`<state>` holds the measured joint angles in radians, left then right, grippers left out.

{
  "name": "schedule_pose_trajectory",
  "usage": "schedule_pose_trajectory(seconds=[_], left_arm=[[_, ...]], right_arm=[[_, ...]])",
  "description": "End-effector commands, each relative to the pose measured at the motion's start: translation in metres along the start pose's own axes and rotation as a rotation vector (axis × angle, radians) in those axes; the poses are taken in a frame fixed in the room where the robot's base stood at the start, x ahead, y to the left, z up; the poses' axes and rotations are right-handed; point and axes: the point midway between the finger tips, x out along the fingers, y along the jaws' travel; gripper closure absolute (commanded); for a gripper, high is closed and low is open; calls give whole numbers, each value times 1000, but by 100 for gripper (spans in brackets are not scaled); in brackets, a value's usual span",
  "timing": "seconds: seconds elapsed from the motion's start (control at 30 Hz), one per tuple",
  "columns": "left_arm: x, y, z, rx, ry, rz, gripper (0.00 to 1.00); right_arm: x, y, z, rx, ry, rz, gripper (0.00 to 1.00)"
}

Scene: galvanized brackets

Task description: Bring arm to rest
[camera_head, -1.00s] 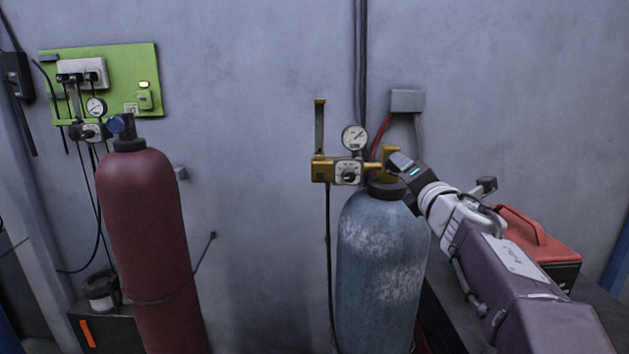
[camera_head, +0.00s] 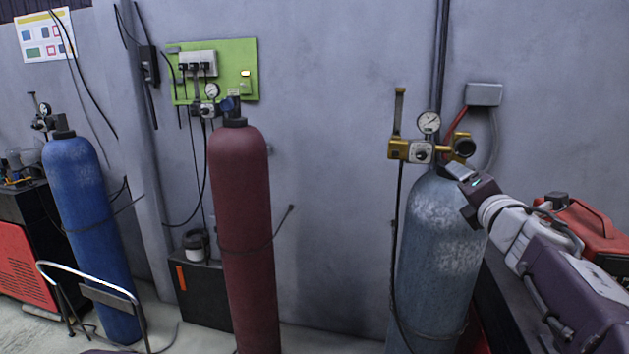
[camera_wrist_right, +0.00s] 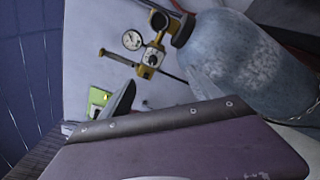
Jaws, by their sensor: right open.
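My right arm comes in from the right in the head view. Its gripper (camera_head: 463,189) is open and empty, in front of the upper part of a worn grey-blue gas cylinder (camera_head: 437,255). It is just below the brass valve (camera_head: 463,146) of the regulator (camera_head: 420,151); whether it touches the cylinder cannot be told. The right wrist view also shows the cylinder (camera_wrist_right: 235,60) and regulator (camera_wrist_right: 152,57), tilted, beyond a purple and dark part of my arm. My left gripper is not in view.
A dark red cylinder (camera_head: 243,205) and a blue cylinder (camera_head: 87,220) stand to the left. A green panel (camera_head: 236,55) hangs on the wall. A red case (camera_head: 577,228) sits on a dark bench behind my right arm. Bare wall lies between the red and grey-blue cylinders.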

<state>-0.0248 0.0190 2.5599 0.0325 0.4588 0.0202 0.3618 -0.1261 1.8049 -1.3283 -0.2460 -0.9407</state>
Motion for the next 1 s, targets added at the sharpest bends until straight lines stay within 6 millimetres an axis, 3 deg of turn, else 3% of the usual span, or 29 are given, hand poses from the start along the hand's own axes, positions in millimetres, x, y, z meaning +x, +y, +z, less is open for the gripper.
schedule_pose_trajectory(seconds=[0.13,0.27,0.37,0.47,0.57,0.63,0.73,0.8,0.9,1.0], left_arm=[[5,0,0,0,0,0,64],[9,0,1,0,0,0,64],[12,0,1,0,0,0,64],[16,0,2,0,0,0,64],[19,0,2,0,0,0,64],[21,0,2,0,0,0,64],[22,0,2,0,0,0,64],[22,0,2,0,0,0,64],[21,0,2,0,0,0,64],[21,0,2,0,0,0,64]], right_arm=[[9,-13,-48,70,84,-19,28],[14,-39,-98,203,154,-87,28],[12,-68,-141,353,200,-183,28],[-1,-112,-194,568,228,-350,28],[-34,-171,-254,831,209,-604,28],[-69,-212,-291,1020,146,-813,28],[-130,-262,-330,1263,-18,-1110,28],[-172,-285,-347,1410,-171,-1290,28],[-221,-302,-363,1589,-407,-1482,28],[-243,-303,-369,1710,-589,-1576,28]])
